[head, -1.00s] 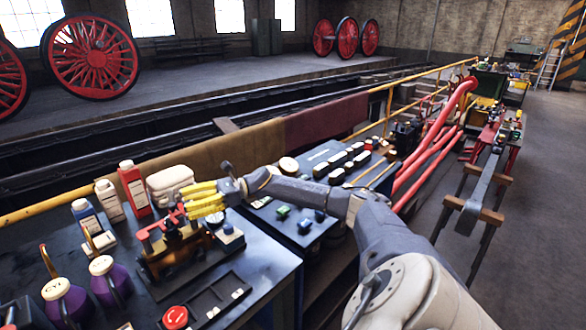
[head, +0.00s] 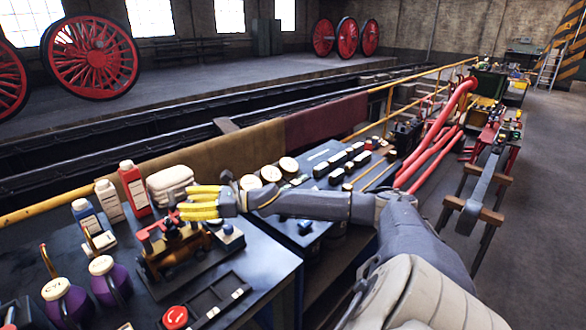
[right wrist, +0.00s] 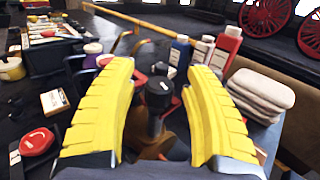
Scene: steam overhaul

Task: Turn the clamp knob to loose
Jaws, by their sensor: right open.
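A fixture with red parts and a brassy body (head: 178,252) stands on a dark base plate on the near bench. In the right wrist view a black round-topped knob (right wrist: 158,92) stands upright on it, most likely the clamp knob; its setting cannot be read. My right gripper (head: 183,203) has yellow ribbed fingers and reaches over the fixture from the right. In the right wrist view its fingers (right wrist: 160,85) are open, one to each side of the knob, with gaps showing. In the head view the fingers and fixture overlap, hiding the knob. My left gripper is not in view.
Behind the fixture stand a red bottle (head: 133,188), a white bottle (head: 109,200) and folded pale cloths (head: 170,184). Purple jugs (head: 108,280) stand at left. A red button (head: 175,317) and a dark tray (head: 215,298) are in front.

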